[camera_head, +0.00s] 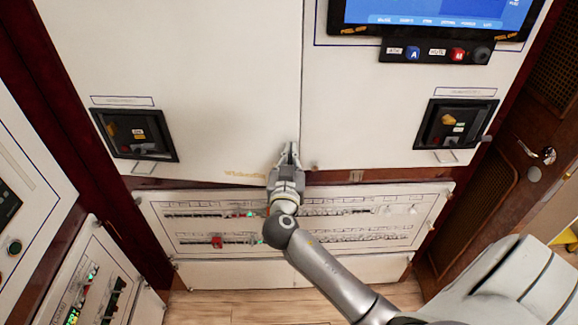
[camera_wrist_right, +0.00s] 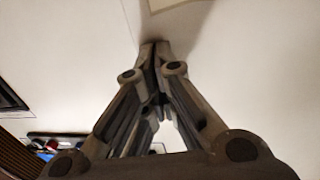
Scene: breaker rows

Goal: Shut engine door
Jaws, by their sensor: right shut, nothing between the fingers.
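Two large white cabinet doors stand side by side, the left door (camera_head: 200,60) and the right door (camera_head: 390,110), parted by a vertical seam. Their labels are too small to read, so I cannot tell from text which is the engine door. The left door's bottom edge slants and hangs lower near the seam, so it looks slightly ajar. My right gripper (camera_head: 291,146) is shut and empty, its fingertips at the seam near the doors' bottom. In the right wrist view the closed fingers (camera_wrist_right: 155,48) point at a white surface; contact is unclear. My left gripper is not in view.
Below the doors is a panel with rows of breakers (camera_head: 360,215). Black recessed latches sit on the left (camera_head: 135,132) and right (camera_head: 453,124) doors. A screen (camera_head: 440,15) is at top right. A wooden door with a handle (camera_head: 537,153) stands right. Wood floor (camera_head: 240,305) lies below.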

